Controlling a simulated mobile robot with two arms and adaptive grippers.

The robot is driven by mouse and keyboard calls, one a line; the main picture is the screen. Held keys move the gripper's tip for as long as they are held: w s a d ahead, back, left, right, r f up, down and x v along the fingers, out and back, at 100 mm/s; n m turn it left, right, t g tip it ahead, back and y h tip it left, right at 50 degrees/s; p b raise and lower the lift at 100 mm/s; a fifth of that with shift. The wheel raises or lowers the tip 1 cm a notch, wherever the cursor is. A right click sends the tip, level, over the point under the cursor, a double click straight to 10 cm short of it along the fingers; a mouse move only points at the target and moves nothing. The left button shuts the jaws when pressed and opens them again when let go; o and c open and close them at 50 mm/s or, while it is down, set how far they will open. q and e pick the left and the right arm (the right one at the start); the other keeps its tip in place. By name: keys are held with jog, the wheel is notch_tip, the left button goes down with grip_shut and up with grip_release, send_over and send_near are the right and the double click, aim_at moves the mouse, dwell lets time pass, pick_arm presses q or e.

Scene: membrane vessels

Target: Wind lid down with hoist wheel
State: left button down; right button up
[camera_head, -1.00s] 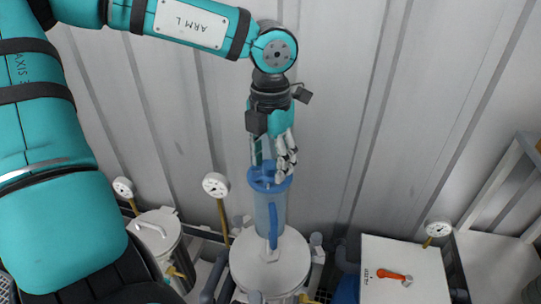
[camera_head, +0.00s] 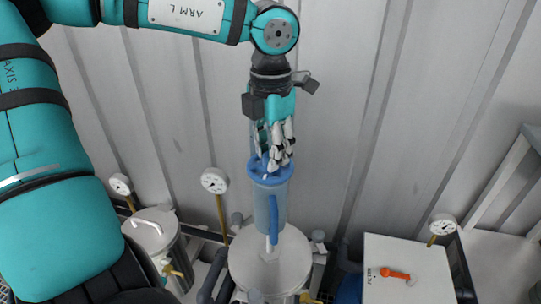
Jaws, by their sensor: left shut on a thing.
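A blue hoist wheel (camera_head: 258,174) with a round rim sits on top of an upright, translucent blue cylinder (camera_head: 265,205). My left gripper (camera_head: 275,163) comes down from above, its fingers shut on the wheel and hiding part of its top. A curved darker blue piece (camera_head: 273,222) runs down the cylinder's front. Below is the pale round lid (camera_head: 268,272) of the middle vessel, and the cylinder stands over it. I cannot tell from this angle whether the lid rests on its vessel. My right gripper is not in view.
A smaller lidded vessel (camera_head: 150,230) stands at the left. Gauges on yellow stems stand nearby, one (camera_head: 214,181) left of the cylinder. A white box (camera_head: 390,275) with an orange handle (camera_head: 396,274) stands at the right. A ribbed metal wall closes the back.

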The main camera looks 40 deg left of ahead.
pick_arm(q)
jog(key=c, duration=1)
grip_release()
jog(key=shift+c, duration=0.2)
jog(key=shift+r, duration=0.15)
notch_tip(320, 180, up, 12)
jog(key=shift+f, duration=0.2)
